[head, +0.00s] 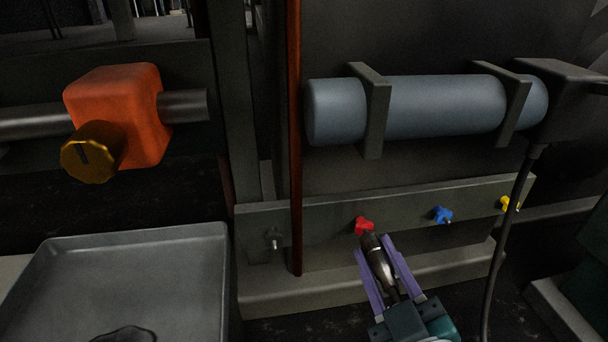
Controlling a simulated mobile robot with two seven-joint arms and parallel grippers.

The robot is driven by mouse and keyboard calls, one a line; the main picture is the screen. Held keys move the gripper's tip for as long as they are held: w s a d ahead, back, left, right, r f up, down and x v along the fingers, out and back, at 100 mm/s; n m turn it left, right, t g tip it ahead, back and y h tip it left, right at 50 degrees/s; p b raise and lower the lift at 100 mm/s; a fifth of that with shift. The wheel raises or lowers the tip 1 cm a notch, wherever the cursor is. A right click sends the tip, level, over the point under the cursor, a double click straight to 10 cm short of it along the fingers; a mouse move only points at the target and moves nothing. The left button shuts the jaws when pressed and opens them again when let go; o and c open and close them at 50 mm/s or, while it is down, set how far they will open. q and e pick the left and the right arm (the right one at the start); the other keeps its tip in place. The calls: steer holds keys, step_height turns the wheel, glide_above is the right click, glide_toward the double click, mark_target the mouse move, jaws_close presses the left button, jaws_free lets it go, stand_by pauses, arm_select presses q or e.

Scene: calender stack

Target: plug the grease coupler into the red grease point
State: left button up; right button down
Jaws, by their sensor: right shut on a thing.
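The red grease point (364,226) sits on a grey horizontal bar (320,212) in the middle of the head view. My right gripper (374,248) comes up from the bottom and is shut on the dark metal grease coupler (379,262), with a purple finger on each side. The coupler's tip points up and left at the red point, just below it. I cannot tell whether the tip touches the red point. The red point's lower part is partly hidden by the coupler tip. My left gripper is not in view.
A blue point (443,214) and a yellow point (508,203) sit to the right on the bar. A black hose (510,230) hangs at right. A red-brown vertical rod (295,150) stands left. A grey tray (130,270) lies lower left. A grey cylinder (430,106) is above.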

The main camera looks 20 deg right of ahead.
steer(key=shift+w+d, duration=0.1)
steer(key=shift+w, duration=0.35)
steer(key=shift+w+d, duration=0.1)
steer(key=shift+w, duration=0.2)
steer(key=c, duration=0.9)
jaws_free()
steer(key=o, duration=0.3)
steer(key=shift+w, duration=0.25)
steer(key=shift+o, duration=0.6)
steer(key=shift+s, duration=0.15)
